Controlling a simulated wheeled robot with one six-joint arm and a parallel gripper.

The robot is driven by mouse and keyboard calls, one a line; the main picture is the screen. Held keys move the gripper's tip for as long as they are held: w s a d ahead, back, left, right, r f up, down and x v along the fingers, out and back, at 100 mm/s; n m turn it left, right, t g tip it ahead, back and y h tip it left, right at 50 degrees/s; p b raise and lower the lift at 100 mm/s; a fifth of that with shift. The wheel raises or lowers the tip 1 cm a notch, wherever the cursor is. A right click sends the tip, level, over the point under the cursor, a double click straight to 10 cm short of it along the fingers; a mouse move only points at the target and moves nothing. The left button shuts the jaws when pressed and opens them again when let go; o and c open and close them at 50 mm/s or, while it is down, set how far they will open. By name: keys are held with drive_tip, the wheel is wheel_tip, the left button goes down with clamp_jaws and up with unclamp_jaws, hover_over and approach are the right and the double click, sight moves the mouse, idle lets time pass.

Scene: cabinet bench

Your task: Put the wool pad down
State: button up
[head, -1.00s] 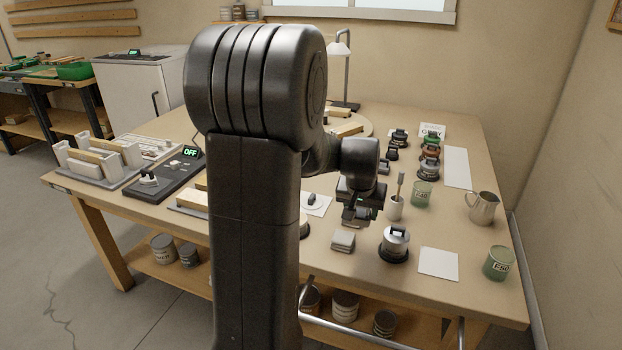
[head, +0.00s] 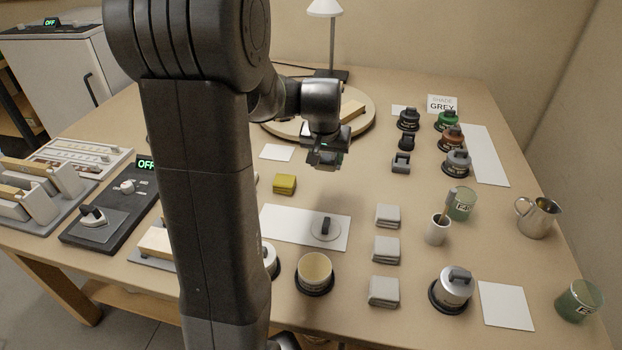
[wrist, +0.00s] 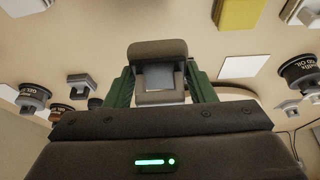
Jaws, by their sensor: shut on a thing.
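My gripper (head: 326,160) is raised above the bench, in front of the round wooden board. In the wrist view its green fingers (wrist: 160,90) are shut on a dark grey block-like piece (wrist: 157,49) with a lighter grey face, which I take to be the wool pad. In the head view the held piece is small and dark, and its underside is hidden. It appears clear of the bench top. A small empty white sheet (head: 277,152) lies left of the gripper, and a yellow folded pad (head: 284,184) lies nearer the camera.
The round board (head: 358,131) and lamp (head: 332,40) stand behind. Dark lidded tins (head: 452,138), several grey folded pads (head: 387,250), a brush cup (head: 437,231) and a metal jug (head: 537,217) are to the right. Bare bench lies between gripper and grey pads.

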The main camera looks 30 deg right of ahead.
sight(324, 190)
drive_tip(key=shift+w+f, duration=0.15)
drive_tip(key=shift+w, duration=0.2)
wheel_tip(324, 190, down, 10)
drive_tip(key=shift+w+r+b, duration=0.1)
drive_tip(key=shift+r+b, duration=0.05)
drive_tip(key=shift+b, duration=0.75)
drive_tip(key=shift+f+b, duration=0.3)
drive_tip(key=o, duration=1.1)
drive_tip(key=shift+f, duration=0.1)
